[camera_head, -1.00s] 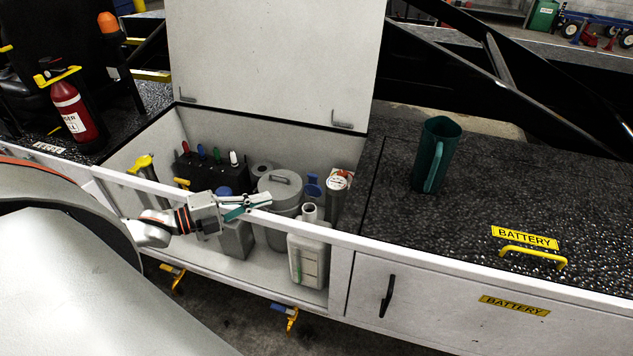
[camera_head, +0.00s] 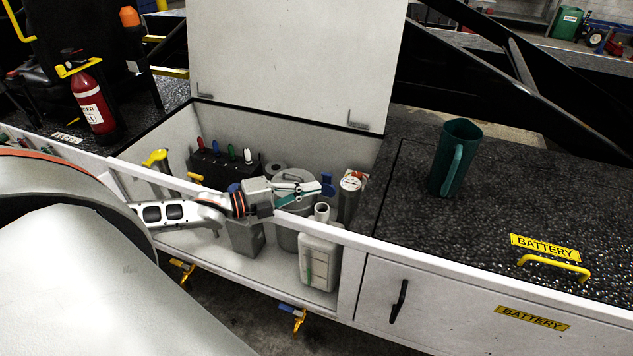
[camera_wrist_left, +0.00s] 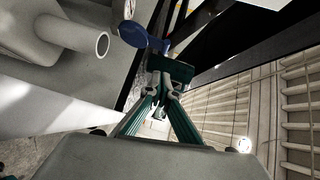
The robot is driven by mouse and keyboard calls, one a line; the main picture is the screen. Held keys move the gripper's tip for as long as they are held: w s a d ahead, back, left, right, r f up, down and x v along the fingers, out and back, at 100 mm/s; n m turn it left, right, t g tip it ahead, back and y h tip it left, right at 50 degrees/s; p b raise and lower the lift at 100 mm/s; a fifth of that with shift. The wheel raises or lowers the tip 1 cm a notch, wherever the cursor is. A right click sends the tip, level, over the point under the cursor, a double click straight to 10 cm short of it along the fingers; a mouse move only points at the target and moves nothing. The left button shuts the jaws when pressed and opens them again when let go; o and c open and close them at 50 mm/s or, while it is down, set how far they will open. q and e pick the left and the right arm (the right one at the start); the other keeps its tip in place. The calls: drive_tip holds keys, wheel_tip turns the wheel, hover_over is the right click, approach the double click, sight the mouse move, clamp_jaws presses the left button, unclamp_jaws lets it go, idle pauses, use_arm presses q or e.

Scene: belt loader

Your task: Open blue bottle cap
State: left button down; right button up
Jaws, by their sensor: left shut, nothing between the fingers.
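The grey bottle (camera_head: 247,238) stands in the open bin, and its top is mostly hidden behind my left wrist. Its blue cap (camera_head: 234,187) shows only as a sliver, if at all. My left gripper (camera_head: 313,190) is shut and empty, its teal-padded fingers pointing right over the bin, above and right of that bottle. In the left wrist view the fingers (camera_wrist_left: 165,93) meet. A blue object (camera_head: 327,184) lies just beyond the fingertips; it also shows in the wrist view (camera_wrist_left: 145,38). My right gripper is out of view.
A white bottle (camera_head: 319,262) with an uncapped neck stands at the bin's front right. A grey lidded can (camera_head: 294,237) is behind the gripper. The bin's front rim (camera_head: 385,249) runs below the arm. A green mug (camera_head: 455,158) stands on the black deck at right.

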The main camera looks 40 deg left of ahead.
sight(329, 176)
use_arm(q)
drive_tip(key=w, duration=0.2)
drive_tip(key=w+a+b, duration=0.1)
drive_tip(key=w, duration=0.1)
drive_tip(key=shift+f, duration=0.25)
drive_tip(key=shift+w+r, duration=0.1)
drive_tip(key=shift+w, duration=0.1)
drive_tip(key=shift+w+a+r+b, duration=0.1)
drive_tip(key=shift+w+a+b, duration=0.15)
drive_tip(key=shift+w, duration=0.7)
drive_tip(key=shift+w+a+r+b, duration=0.15)
drive_tip(key=shift+w+b, duration=0.1)
drive_tip(key=shift+w, duration=0.65)
